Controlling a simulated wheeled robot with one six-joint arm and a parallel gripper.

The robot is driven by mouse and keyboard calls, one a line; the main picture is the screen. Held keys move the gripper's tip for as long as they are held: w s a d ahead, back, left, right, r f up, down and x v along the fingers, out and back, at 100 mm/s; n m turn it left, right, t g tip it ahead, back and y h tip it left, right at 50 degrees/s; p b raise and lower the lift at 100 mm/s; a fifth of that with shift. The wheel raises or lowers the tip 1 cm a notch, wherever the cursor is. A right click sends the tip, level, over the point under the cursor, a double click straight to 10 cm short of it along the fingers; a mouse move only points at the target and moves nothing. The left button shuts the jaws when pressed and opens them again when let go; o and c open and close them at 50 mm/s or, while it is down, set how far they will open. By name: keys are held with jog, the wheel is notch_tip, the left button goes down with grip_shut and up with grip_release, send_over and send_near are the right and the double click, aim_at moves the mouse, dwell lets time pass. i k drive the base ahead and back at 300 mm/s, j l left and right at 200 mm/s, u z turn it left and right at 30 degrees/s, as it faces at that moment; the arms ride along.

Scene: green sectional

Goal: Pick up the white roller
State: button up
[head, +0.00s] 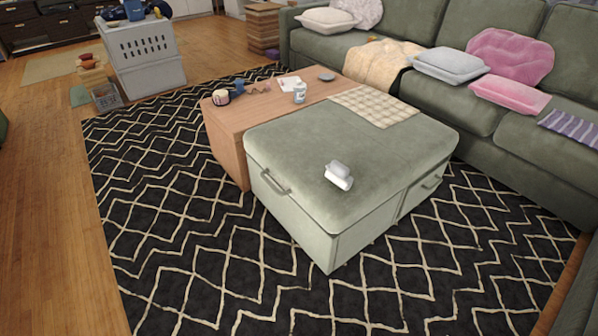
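The white roller (339,176) lies on the green cushioned top of the ottoman (290,150), near its front edge. It looks like a short white cylinder with a second white part against it; the finer shape is too small to tell. Nothing touches it from above. My gripper is not in view.
A wooden table (226,125) adjoins the ottoman's back left, with a white bottle (299,93), a mug and small items. A checkered cloth (375,105) lies on the ottoman's back. A green sofa (480,120) bounds the right. Patterned rug (190,230) and wooden floor (50,220) are clear in front and left.

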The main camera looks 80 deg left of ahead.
aim_at(338, 173)
jog(key=u, duration=2.45)
jog(key=z, duration=1.55)
jog(key=u, duration=1.55)
jog(key=i+j+u, duration=0.15)
jog(key=i, duration=0.25)
jog(key=i+j+u, duration=0.15)
jog(key=i, duration=0.2)
